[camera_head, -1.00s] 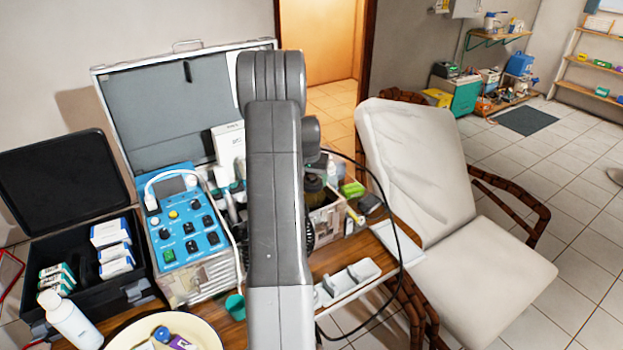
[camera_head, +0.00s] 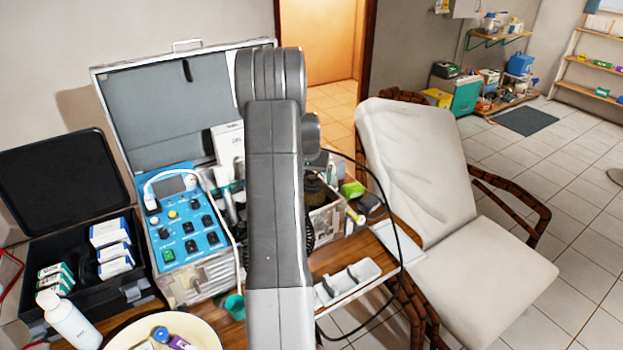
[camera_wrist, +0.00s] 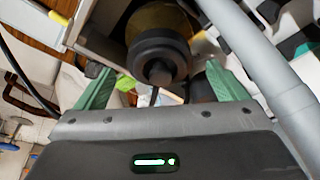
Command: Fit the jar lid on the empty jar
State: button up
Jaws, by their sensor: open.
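My gripper (camera_wrist: 158,69) is open, with its two green fingers apart. A dark round piece with a central knob (camera_wrist: 158,58) shows between and beyond the fingers. It looks like a lid on a yellowish-brown jar-like body (camera_wrist: 160,18); I cannot tell whether it touches the fingers. In the head view, a dark brownish jar-like thing (camera_head: 316,190) stands in a box right of my arm, partly hidden by it. My gripper is hidden behind my arm there. I cannot make out a separate empty jar or loose lid with certainty.
A blue control unit (camera_head: 186,228) stands left of my arm, near an open black case (camera_head: 140,291). A pale bowl (camera_head: 207,333) and white bottle (camera_head: 73,323) are in front. A white holder (camera_head: 347,281) lies right. A thick grey tube (camera_wrist: 262,75) passes close to the right finger.

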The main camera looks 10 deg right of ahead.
jog(key=b+v, duration=0.2)
jog(key=v, duration=1.1)
jog(key=shift+f, duration=0.1)
jog(key=p+x, duration=0.2)
jog(key=x, duration=1.1)
jog(key=shift+w+f, duration=0.1)
jog(key=shift+f, duration=0.25)
jog(key=shift+r+p, duration=0.15)
jog(key=shift+p, duration=0.25)
